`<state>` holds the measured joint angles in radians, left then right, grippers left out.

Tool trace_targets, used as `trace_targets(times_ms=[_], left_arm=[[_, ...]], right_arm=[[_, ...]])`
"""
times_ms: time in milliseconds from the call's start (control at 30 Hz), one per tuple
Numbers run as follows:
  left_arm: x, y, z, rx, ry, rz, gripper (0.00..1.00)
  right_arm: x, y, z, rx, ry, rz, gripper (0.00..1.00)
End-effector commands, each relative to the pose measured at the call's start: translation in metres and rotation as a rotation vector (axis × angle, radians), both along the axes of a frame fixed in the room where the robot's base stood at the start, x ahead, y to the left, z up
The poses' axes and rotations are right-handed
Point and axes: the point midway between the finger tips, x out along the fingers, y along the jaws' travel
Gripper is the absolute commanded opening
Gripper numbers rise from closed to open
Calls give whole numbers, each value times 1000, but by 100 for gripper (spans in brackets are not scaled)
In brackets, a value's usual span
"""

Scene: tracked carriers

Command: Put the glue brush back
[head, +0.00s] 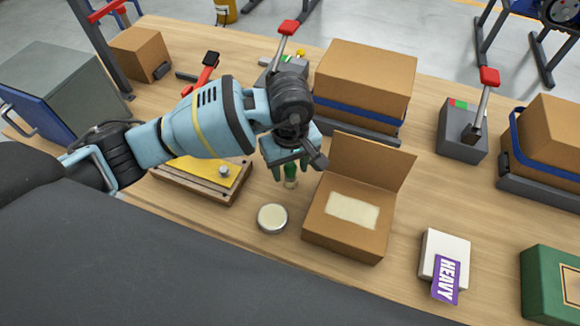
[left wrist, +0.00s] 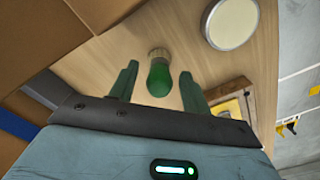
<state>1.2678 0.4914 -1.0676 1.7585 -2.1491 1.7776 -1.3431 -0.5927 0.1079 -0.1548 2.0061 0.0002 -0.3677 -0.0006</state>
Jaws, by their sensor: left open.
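The glue brush (head: 290,182) has a green handle and a pale brown lower end. It is over the table between the round tin and the open cardboard box. In the left wrist view the brush (left wrist: 159,78) shows its green handle end between the two green fingers, with gaps on both sides. My left gripper (head: 284,168) is open above it, pointing down. I cannot tell how far the fingers reach along the handle. A round tin with a pale top (head: 272,218) stands just in front; it also shows in the left wrist view (left wrist: 232,22). My right gripper is out of view.
The open cardboard box (head: 318,236), with a cream patch inside, stands close right of my gripper. A wooden tray with a yellow sheet (head: 240,188) lies left. Red-handled levers (head: 487,90) rise behind.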

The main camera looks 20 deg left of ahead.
Motion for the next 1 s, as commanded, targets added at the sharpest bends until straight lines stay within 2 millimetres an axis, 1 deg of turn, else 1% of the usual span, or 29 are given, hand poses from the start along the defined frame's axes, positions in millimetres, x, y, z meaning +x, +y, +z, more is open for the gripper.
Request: trace_targets(times_ms=[167, 300, 500, 600, 700, 1000], left_arm=[[1, 0, 32, 0, -7, -1, 48], [1, 0, 61, 0, -6, -1, 48], [1, 0, 94, 0, -4, 0, 48], [0, 1, 105, 1, -2, 0, 48], [0, 0, 111, 0, -1, -1, 48], [0, 0, 113, 0, 0, -1, 48]], right_arm=[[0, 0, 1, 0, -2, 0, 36], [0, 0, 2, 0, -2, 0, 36], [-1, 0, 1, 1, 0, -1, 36], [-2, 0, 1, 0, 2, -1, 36], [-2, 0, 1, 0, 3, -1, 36], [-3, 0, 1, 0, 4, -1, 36]])
